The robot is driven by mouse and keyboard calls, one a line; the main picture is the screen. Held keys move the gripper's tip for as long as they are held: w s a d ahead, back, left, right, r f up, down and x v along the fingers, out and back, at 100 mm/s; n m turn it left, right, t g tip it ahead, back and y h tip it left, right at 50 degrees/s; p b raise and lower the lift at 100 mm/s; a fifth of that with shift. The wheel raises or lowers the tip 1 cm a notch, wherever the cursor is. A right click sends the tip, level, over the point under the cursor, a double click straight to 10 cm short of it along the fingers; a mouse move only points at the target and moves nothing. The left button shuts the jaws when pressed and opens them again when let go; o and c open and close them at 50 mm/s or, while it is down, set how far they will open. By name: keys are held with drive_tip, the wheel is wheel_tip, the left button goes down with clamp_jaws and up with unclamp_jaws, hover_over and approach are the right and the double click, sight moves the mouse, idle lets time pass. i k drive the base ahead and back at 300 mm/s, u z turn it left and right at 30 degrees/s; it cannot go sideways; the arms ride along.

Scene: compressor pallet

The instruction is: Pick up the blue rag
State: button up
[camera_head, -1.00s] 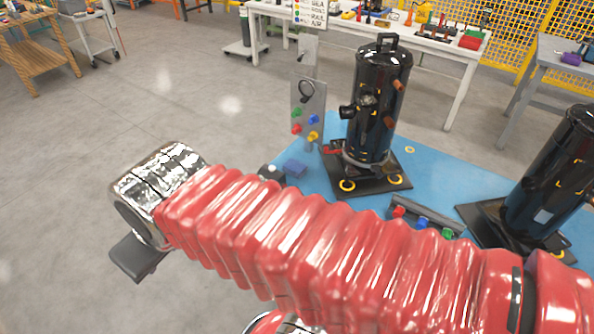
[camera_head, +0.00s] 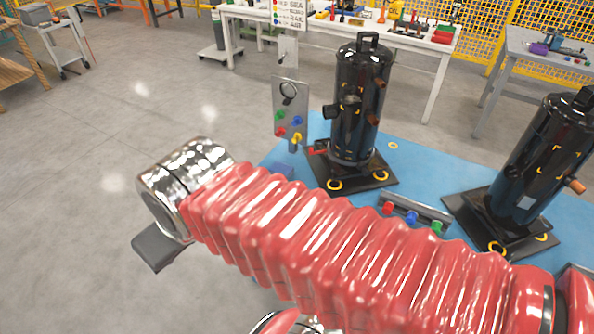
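A small dark blue piece (camera_head: 283,169), which may be the blue rag, lies on the left part of the blue pallet top (camera_head: 420,165). My red-sleeved arm hides its near side, so I cannot be sure what it is. My arm reaches across the picture to the left, over the near side of the pallet. At its end, below the chrome wrist, a dark grey part of my gripper (camera_head: 160,247) shows over the grey floor, left of the blue piece. Its fingertips cannot be made out, and nothing is seen in it.
Two black compressors (camera_head: 358,105) (camera_head: 540,160) stand on the pallet. A grey panel with coloured knobs (camera_head: 290,112) stands beside the blue piece. A bar with coloured caps (camera_head: 413,214) lies in front. Workbenches (camera_head: 400,35) are behind. The floor at left is open.

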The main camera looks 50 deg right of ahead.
sight(277, 166)
drive_tip(key=z, duration=0.65)
drive_tip(key=i, duration=1)
drive_tip(key=z, duration=0.05)
